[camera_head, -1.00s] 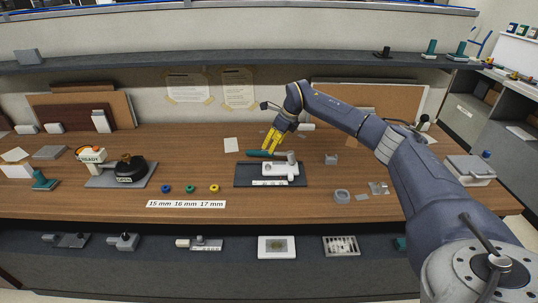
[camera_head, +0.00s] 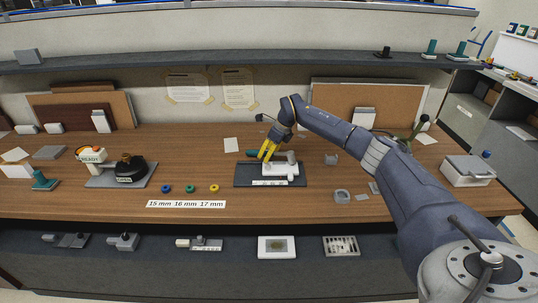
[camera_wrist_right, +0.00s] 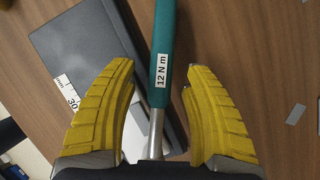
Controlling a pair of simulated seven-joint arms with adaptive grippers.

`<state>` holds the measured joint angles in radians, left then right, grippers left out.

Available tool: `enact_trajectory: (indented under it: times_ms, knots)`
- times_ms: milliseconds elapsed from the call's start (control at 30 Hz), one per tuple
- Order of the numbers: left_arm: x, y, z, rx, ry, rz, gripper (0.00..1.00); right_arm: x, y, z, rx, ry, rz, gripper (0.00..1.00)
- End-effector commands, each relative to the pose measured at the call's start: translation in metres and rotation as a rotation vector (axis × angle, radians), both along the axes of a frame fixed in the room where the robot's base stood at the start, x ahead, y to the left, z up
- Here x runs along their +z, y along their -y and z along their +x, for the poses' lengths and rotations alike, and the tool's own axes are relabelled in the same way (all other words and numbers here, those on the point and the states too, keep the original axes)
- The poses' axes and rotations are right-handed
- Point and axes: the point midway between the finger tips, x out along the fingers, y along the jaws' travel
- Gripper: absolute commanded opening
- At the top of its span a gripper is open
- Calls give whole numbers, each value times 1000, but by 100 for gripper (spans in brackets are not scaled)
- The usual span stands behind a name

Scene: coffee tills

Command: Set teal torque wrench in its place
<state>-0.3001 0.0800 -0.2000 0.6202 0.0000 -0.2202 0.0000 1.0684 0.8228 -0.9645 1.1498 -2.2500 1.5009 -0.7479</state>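The teal torque wrench (camera_wrist_right: 163,55) shows in the right wrist view with a "12 N m" label on its handle and a bare metal shaft below. In the head view its teal handle end (camera_head: 251,152) shows left of my gripper; the fingers partly hide the rest. It lies over or on a dark flat base (camera_head: 245,178) with a white block (camera_head: 281,170); I cannot tell whether it touches them. My right gripper (camera_wrist_right: 160,85) is open, its yellow fingers (camera_head: 266,155) on both sides of the wrench with gaps. My left gripper is not in view.
Blue, green and yellow rings (camera_head: 190,188) sit left of the base behind a size label strip (camera_head: 186,204). A black device on a grey plate (camera_head: 131,168) stands further left. Small grey parts (camera_head: 342,196) lie right of the base. A grey box (camera_head: 468,171) stands at right.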

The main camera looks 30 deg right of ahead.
Motion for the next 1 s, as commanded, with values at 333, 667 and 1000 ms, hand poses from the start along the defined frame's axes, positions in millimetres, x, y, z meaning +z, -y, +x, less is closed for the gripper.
enact_trajectory:
  times_ms: [333, 667, 1000]
  knots:
    - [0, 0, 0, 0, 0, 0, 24, 0, 0, 0, 0, 0, 0, 9]
    - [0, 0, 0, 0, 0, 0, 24, 1, 0, 0, 0, 1, 0, 0]
    - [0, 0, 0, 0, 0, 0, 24, 7, 0, 1, 0, 2, 0, 0]
